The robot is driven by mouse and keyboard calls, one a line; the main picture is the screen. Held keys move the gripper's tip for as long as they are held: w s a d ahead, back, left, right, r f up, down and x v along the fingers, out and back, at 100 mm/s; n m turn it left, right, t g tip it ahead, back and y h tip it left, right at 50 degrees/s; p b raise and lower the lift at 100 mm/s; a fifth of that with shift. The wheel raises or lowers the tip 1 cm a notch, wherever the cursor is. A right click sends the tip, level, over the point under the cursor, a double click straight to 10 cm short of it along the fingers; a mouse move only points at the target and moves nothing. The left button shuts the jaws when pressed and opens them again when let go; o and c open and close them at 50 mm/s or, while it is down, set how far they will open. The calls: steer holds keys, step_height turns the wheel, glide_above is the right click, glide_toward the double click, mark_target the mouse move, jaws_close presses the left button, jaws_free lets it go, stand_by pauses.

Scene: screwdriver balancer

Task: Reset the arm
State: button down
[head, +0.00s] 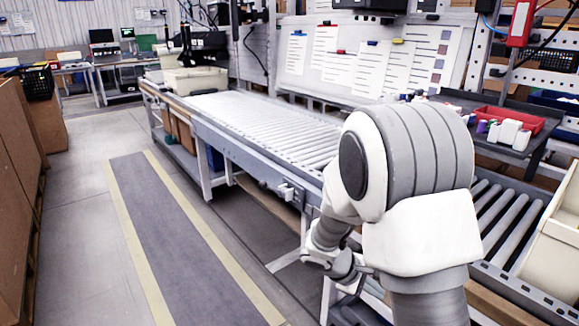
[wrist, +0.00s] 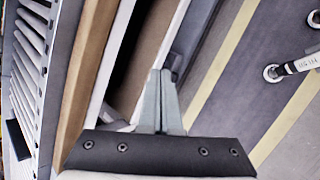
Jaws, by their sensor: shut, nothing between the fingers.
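My arm rises at the lower right of the head view and bends down beside the roller conveyor (head: 262,122). My gripper is hidden behind the arm's own links in the head view. In the wrist view my gripper (wrist: 160,75) points down past the conveyor's side, with its two grey fingers together and nothing between them. Below the fingers are the conveyor's lower frame and the floor.
A cream bin (head: 556,250) stands at the right edge. A dark shelf with a red tray (head: 508,119) is behind my arm. Brown boxes (head: 18,190) line the left.

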steer(key=s+a+r+m+t+y+p, duration=0.1)
steer(key=s+a+r+m+t+y, duration=0.25)
steer(key=s+r, duration=0.75)
steer(key=s+a+r+m+y, duration=0.3)
steer(key=s+r+m+y, duration=0.3)
steer(key=s+r, duration=0.45)
step_height(320, 180, up, 20)
steer(key=h+p, duration=0.1)
steer(key=p, duration=1.8)
steer(key=shift+w+d+f+m, duration=0.15)
steer(key=shift+d+f+m, duration=0.1)
steer(key=shift+m, duration=0.1)
